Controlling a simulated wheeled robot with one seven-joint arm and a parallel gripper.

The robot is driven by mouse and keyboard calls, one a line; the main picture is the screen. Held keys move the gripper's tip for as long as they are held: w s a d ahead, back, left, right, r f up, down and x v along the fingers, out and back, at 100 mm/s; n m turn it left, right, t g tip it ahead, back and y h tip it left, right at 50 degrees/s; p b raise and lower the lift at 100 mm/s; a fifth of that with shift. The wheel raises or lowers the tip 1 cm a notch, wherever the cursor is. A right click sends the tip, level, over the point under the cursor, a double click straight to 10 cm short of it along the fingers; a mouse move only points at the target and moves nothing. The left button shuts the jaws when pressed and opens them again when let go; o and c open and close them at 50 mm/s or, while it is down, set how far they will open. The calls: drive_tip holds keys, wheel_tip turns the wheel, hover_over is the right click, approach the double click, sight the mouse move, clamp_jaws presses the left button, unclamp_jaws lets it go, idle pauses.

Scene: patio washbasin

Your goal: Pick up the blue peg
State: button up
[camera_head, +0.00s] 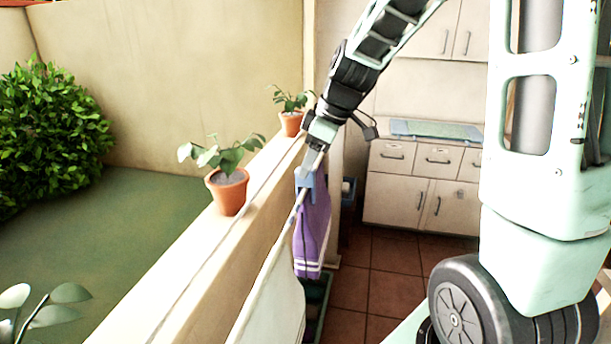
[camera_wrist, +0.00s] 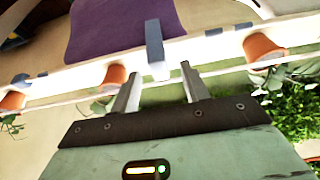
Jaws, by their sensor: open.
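The blue peg (camera_wrist: 154,40) is an upright narrow clip in front of the purple towel in the wrist view. In the head view the blue peg (camera_head: 306,181) sits at the top of the hanging purple towel (camera_head: 312,232), on a thin line. My gripper (camera_wrist: 160,73) is open, its two fingers apart with the peg's near end in line with the gap between them. In the head view my gripper (camera_head: 313,160) points down, just above the peg and partly over it. I cannot tell whether the fingers touch the peg.
A wall ledge (camera_head: 190,245) runs alongside, with potted plants (camera_head: 229,190) and (camera_head: 291,122) standing on it. A white cloth (camera_head: 272,298) hangs nearer along the line. Cabinets (camera_head: 420,195) stand behind; tiled floor (camera_head: 394,289) is open to the right.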

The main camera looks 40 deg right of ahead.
sight(306, 185)
drive_tip(key=shift+p+x, duration=0.3)
drive_tip(key=shift+x, duration=1.1)
clamp_jaws()
